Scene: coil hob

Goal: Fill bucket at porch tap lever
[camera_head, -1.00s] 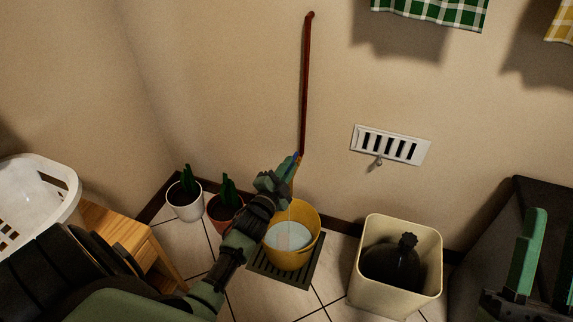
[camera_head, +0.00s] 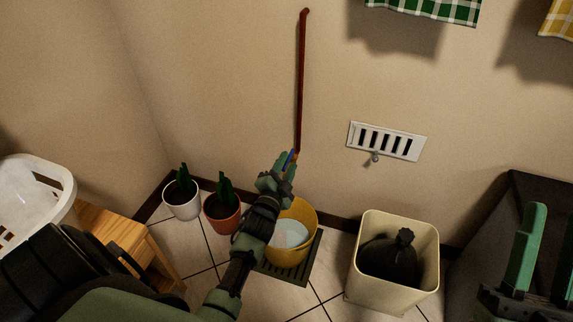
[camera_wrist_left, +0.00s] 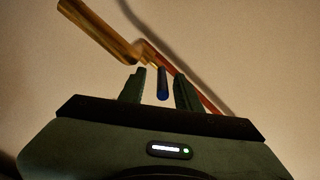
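A yellow bucket (camera_head: 306,222) stands upright on a dark floor grate (camera_head: 313,262) under the wall tap and holds pale water; my left arm covers part of it. The tap's blue lever (camera_head: 289,159) is at the foot of a red-brown pipe (camera_head: 301,85). My left gripper (camera_head: 284,164) is at the lever. In the left wrist view, the blue lever (camera_wrist_left: 162,83) lies between the fingers of the left gripper (camera_wrist_left: 160,90), with gaps on both sides; the brass spout (camera_wrist_left: 98,32) is beyond. My right gripper (camera_head: 549,262) is open and empty at the right edge.
A cream bin (camera_head: 369,285) with a dark bag stands right of the bucket. Two potted plants, one white-potted (camera_head: 182,206) and one terracotta-potted (camera_head: 222,217), stand left. A wooden stool (camera_head: 118,232) and white basket (camera_head: 40,190) are further left. A wall vent (camera_head: 386,141) is above the bin.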

